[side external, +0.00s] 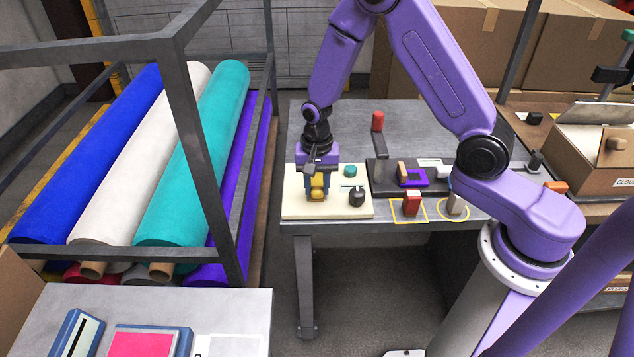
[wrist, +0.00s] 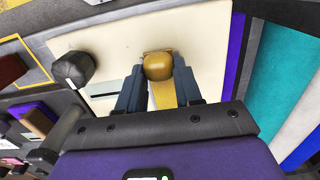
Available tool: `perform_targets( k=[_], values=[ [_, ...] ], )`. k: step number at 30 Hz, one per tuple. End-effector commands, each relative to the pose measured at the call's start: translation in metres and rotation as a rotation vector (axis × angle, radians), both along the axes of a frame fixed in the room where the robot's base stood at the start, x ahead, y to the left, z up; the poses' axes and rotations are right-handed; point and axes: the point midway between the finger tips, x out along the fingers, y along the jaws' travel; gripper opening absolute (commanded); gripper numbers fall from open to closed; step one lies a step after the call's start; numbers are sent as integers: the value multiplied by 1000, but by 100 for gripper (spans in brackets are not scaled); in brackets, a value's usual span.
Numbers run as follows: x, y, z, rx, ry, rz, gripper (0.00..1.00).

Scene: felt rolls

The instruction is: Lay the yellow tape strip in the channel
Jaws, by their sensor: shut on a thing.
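My gripper (side external: 318,194) is low over the left part of a cream board (side external: 297,208) on the grey table. In the wrist view, the fingers of my gripper (wrist: 158,75) are on either side of a rounded yellow knob. A flat yellow strip (wrist: 161,95) runs from this knob back between the fingers, and I take it for the tape strip. Its far end is hidden by my gripper. A narrow grey slot (wrist: 104,88) lies in the cream board beside the fingers. I cannot tell whether this slot is the channel, or whether the strip touches the board.
A dark knob (side external: 357,197) and a teal knob (side external: 350,171) stand on the board to the right of my gripper. A dark fixture with a red-topped post (side external: 377,122) stands farther right. A red block (side external: 412,203) is near the front edge. Large felt rolls (side external: 205,150) fill the left.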

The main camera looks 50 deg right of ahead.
Motion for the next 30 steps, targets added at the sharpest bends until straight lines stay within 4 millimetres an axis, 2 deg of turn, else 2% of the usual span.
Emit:
perform_targets(
  k=[11,12,15,30],
  values=[
    [0,0,-5,1,-1,0,0],
    [0,0,-5,0,-1,0,38],
    [0,0,-5,0,-1,0,64],
    [1,0,-2,1,-2,0,64]
  ],
)
